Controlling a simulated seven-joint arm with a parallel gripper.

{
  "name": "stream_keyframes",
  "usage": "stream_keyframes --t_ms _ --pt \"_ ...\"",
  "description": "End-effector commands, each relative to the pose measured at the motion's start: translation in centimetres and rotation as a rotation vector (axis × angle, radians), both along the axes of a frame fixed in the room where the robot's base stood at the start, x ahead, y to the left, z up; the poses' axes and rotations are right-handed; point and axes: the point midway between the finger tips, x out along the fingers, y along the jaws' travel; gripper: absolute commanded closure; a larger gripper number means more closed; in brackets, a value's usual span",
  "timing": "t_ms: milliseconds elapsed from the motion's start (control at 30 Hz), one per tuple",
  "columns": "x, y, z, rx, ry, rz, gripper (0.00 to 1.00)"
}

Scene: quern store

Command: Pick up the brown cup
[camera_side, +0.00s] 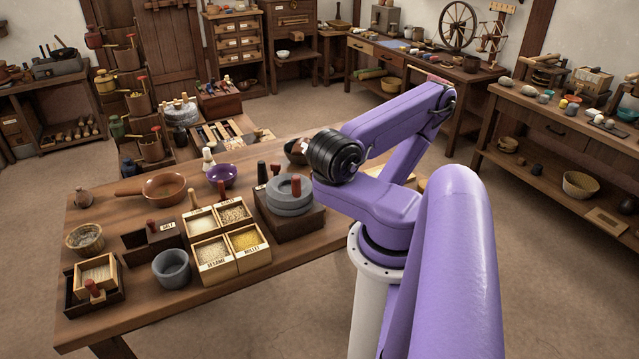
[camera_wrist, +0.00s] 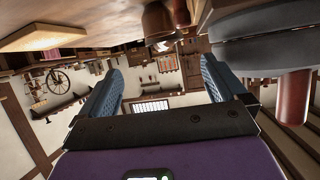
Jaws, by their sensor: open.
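A dark brown cup (camera_wrist: 158,22) shows at the top middle of the wrist view, where the picture appears turned over. It lies beyond the fingertips and apart from them. In the side view, a brown rounded shape (camera_side: 295,149) at the table's back edge looks like the same cup, partly covered by my black wrist. My gripper (camera_wrist: 165,80) is open, its two blue ridged fingers wide apart with nothing between them. In the side view the fingers are hidden behind my wrist.
The grey quern stones (camera_side: 290,192) with a red-brown handle stand close by, and show large at the right of the wrist view (camera_wrist: 265,45). A wooden board (camera_wrist: 42,38) is at the upper left there. A purple bowl (camera_side: 222,176) and grain boxes (camera_side: 214,253) crowd the table.

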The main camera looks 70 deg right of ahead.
Motion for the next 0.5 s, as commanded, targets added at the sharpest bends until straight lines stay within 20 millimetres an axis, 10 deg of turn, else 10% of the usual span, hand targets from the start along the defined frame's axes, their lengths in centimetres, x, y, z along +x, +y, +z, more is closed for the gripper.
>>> stream_keyframes --t_ms 500 --pt "0.9 -0.9 -0.3 -0.01 -0.034 -0.02 0.02"
